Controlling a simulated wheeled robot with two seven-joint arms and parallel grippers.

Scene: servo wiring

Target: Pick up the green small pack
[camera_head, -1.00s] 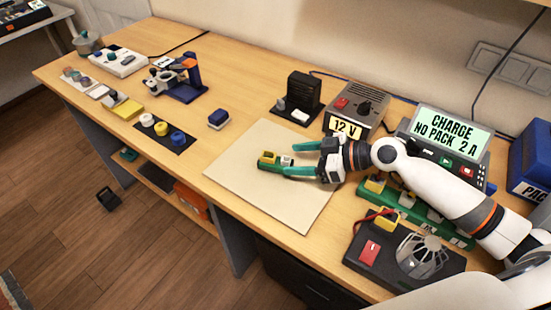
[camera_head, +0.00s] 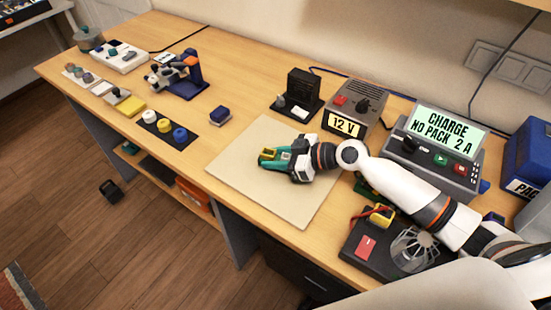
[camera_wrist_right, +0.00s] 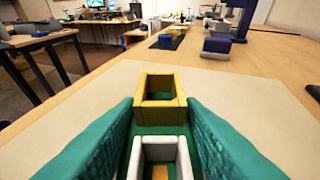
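The green small pack (camera_head: 267,154), with a yellow connector at its end, is at the pale mat (camera_head: 245,141). My right gripper (camera_head: 274,159) is around it, its teal fingers along the pack's two sides. In the right wrist view the pack's yellow connector (camera_wrist_right: 160,100) and a white connector (camera_wrist_right: 161,155) show between the fingers (camera_wrist_right: 160,118), which look closed against the green body. I cannot tell whether the pack is lifted off the mat. My left gripper is not in view.
The charger (camera_head: 440,145) reads "CHARGE NO PACK 2 A". A 12 V supply (camera_head: 352,110) stands behind the mat. A green block (camera_head: 368,190) is partly hidden under my arm. A black unit with a red switch (camera_head: 366,246) is at the right front. A blue block (camera_head: 219,116) lies left of the mat.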

